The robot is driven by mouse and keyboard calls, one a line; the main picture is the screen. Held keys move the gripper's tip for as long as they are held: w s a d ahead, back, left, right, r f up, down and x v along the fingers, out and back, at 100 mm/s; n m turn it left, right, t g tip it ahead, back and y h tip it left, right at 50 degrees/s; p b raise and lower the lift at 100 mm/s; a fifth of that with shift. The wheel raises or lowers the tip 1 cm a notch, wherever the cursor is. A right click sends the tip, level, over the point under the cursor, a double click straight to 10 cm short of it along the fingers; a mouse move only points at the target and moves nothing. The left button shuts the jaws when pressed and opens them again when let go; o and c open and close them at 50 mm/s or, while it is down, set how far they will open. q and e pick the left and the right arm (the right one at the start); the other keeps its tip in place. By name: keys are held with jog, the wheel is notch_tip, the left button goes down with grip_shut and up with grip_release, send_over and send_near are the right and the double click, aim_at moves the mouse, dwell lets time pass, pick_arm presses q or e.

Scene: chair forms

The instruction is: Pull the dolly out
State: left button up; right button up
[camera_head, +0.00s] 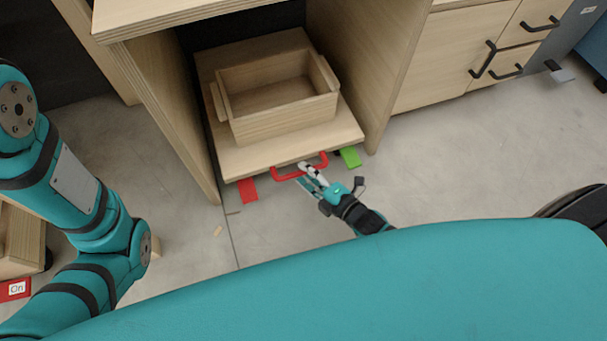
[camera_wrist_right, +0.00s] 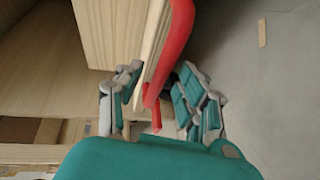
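The dolly (camera_head: 347,136) is a flat wooden platform inside an open bay under a wooden counter, its front edge near the bay opening. It has a red handle (camera_head: 290,174) on that edge, also seen in the right wrist view (camera_wrist_right: 180,45). My right gripper (camera_head: 309,174) is at the right part of the handle. In the right wrist view its fingers (camera_wrist_right: 158,100) are apart, with the red handle between them; I see no clear closing on it. My left arm shows at the left, but its gripper is out of view.
A wooden box (camera_head: 285,122) with side handles stands on the dolly. A red tab (camera_head: 247,190) and a green tab (camera_head: 351,157) are below its front edge. Bay walls (camera_head: 385,60) flank it closely. The floor (camera_head: 440,165) in front is mostly clear. Another wooden item (camera_head: 20,240) stands at left.

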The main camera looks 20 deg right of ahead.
jog(key=shift+x, duration=0.8)
jog(key=shift+c, duration=0.5)
grip_shut()
